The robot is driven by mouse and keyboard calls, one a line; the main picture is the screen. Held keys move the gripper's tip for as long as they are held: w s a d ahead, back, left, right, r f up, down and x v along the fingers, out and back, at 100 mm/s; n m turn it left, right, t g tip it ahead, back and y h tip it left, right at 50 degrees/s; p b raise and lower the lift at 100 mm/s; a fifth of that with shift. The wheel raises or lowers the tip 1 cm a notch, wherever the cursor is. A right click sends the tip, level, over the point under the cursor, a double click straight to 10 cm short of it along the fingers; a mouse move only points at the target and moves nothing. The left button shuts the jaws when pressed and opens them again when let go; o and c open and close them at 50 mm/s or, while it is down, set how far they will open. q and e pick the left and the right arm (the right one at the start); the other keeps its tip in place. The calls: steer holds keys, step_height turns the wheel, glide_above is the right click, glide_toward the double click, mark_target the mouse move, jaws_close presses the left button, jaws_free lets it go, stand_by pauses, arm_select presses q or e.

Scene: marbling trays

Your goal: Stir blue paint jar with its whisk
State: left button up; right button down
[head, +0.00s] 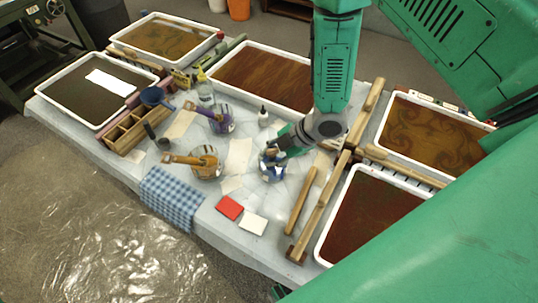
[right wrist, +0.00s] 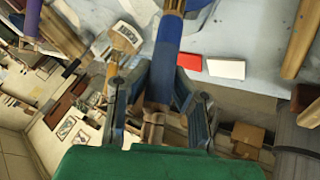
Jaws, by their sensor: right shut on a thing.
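The blue paint jar (head: 271,170) stands on the table near the middle of the head view, partly hidden by my right gripper (head: 283,148). My right gripper is over the jar and reaches down to it from the upper right. In the right wrist view, my right gripper (right wrist: 158,105) is shut on the blue whisk (right wrist: 166,55), whose blue and wooden handle runs between the fingers. The lower end of the whisk is hidden, so I cannot tell how deep it sits in the jar. My left gripper is not in view.
A white bottle (head: 263,117) is behind the blue jar. Wooden bars (head: 300,200) lie to the right. Red (head: 229,207) and white (head: 253,223) blocks lie in front.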

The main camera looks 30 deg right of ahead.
steer(key=shift+d+r+p, duration=0.25)
steer(key=shift+r+p, duration=0.05)
steer(key=shift+r, duration=0.05)
steer(key=shift+d+r+p, duration=0.1)
steer(key=shift+r+p, duration=0.55)
steer(key=shift+r, duration=0.05)
steer(key=r+p, duration=0.2)
steer(key=shift+a+r, duration=0.35)
steer(key=shift+r, duration=0.05)
steer(key=shift+r+p, duration=0.6)
steer(key=shift+r, duration=0.35)
steer(key=shift+d+r, duration=0.25)
steer(key=shift+r, duration=0.85)
steer(key=shift+a, duration=0.15)
